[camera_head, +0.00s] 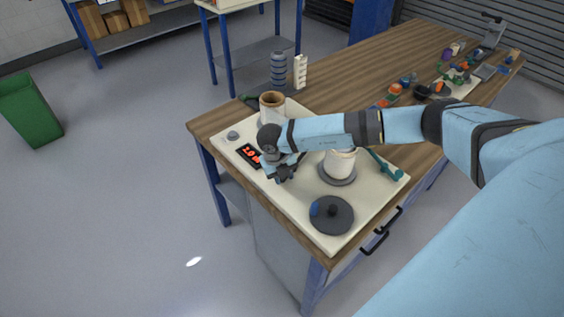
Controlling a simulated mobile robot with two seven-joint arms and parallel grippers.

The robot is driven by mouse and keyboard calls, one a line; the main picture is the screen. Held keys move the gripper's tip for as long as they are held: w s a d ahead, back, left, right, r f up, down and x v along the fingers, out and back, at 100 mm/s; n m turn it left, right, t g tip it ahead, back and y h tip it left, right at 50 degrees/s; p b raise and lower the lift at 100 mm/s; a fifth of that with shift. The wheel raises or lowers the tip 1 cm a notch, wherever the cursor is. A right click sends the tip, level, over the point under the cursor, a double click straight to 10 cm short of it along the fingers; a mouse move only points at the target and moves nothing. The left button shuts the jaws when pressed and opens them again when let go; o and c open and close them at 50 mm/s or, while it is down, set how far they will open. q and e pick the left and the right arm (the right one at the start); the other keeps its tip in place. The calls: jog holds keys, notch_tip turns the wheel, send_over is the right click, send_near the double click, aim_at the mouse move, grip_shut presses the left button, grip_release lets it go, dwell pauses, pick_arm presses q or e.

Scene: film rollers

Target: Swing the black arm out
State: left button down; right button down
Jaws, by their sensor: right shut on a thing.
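My right gripper (285,174) reaches over the cream panel (305,212) from the right, low between the red-digit display and the white roll. It is shut on a small dark part, which appears to be the black arm; the jaws and wrist hide most of it. A white roll (340,163) stands on a grey disc (337,177) to the right of the gripper, partly behind my forearm. A tan roll (272,105) stands upright at the panel's back. A dark round disc (333,217) with a blue mark sits at the front. My left gripper is not in view.
The display (249,156) and a grey knob (232,136) are at the panel's left. A teal lever (384,166) is at its right. A striped bottle (278,70) and a white stack (300,72) stand behind. Small parts crowd the wooden table's (352,75) far end.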

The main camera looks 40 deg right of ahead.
jog(key=c, duration=0.8)
grip_release()
jog(key=shift+r, duration=0.1)
jog(key=r, duration=0.4)
jog(key=a+r+b, duration=0.1)
jog(key=r, duration=0.4)
jog(key=a+r, duration=0.1)
jog(key=r, duration=0.3)
jog(key=shift+w+a+r, duration=0.25)
jog(key=shift+w, duration=0.05)
